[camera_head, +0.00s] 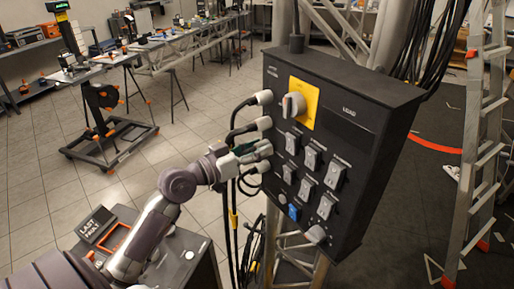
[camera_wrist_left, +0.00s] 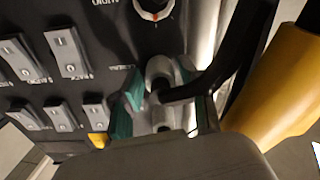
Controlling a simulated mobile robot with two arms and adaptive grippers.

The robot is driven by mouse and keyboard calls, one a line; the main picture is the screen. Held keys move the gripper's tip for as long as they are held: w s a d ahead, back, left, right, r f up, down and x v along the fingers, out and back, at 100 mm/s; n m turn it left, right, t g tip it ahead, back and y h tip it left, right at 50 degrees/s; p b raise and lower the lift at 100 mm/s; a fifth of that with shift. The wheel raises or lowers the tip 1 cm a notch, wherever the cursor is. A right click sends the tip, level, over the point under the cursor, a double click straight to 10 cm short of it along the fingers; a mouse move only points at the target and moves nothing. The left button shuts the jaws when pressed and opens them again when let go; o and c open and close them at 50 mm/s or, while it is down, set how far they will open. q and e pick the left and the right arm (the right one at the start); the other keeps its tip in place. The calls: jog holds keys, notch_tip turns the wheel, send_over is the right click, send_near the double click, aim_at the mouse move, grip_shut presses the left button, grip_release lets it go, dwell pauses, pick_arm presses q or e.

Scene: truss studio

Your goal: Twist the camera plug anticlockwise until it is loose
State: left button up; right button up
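The black control box (camera_head: 345,135) hangs tilted on the right of the head view, with plugs and black cables along its left side. The grey camera plug (camera_wrist_left: 160,75) is seated at the box beside an upside-down label that reads as CAMERA in the left wrist view. My left gripper (camera_head: 262,150) reaches the box's left side from below left. In the left wrist view its teal finger pads (camera_wrist_left: 158,100) lie on either side of the plug and appear closed on it. The fingers hide most of the plug in the head view. My right gripper is in neither view.
Another plug (camera_head: 262,123) sits just above my gripper, with its cable looping close by. Several switches and a yellow plate (camera_head: 303,102) with a rotary knob are on the box face. A ladder (camera_head: 484,150) stands right; a dark case (camera_head: 185,262) is below my arm.

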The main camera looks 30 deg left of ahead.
pick_arm(q)
grip_shut()
jog(key=shift+n, duration=0.3)
jog(key=n+p, duration=0.2)
jog(key=n, duration=0.1)
jog(key=shift+r+n, duration=0.15)
jog(key=shift+n, duration=0.15)
jog(key=shift+n+p, duration=1.25)
jog(key=shift+n, duration=1.05)
jog(key=shift+o, duration=1.9)
grip_release()
